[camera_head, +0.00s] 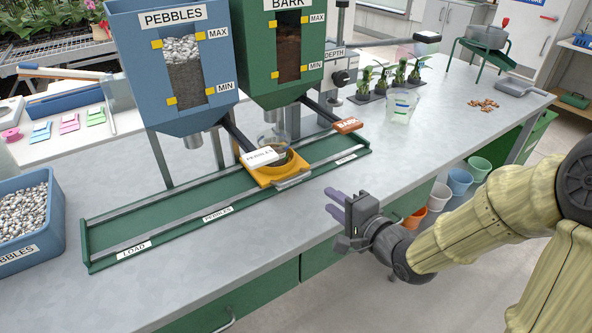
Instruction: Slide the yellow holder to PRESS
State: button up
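The yellow holder (250,174) sits on the green rail track (160,221), right of the track's middle and near the bark hopper's side. It has a grey bar handle (292,180) at its front. A clear round vessel (275,140) shows above it, partly hidden behind the white PEBBLES lever (262,157). Track labels read LOAD (134,249) and PEBBLES (218,213); a label further right (345,159) is too small to read. My gripper (332,202) is to the right of and in front of the holder, apart from it. Its purple fingers are spread and empty.
A blue pebble hopper (133,60) and a green bark hopper (256,50) stand over the track. An orange BARK lever (347,125) juts out. A depth press post (339,50) stands behind. A blue pebble bin (47,245) is at left. Bench front is clear.

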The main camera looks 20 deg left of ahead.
aim_at(296, 179)
jog(key=shift+w+a+p, duration=0.1)
jog(key=shift+a+p, duration=0.2)
jog(key=shift+p, duration=0.4)
jog(key=x, duration=0.5)
jog(key=b+x, duration=0.1)
jog(key=x, duration=0.3)
jog(key=f+x, duration=0.1)
jog(key=x, duration=0.4)
jog(key=shift+w+a+f+b, duration=0.1)
jog(key=shift+w+a+b, duration=0.05)
jog(key=shift+w+b, duration=0.15)
jog(key=shift+s, duration=0.1)
jog(key=shift+c, duration=0.4)
grip_shut()
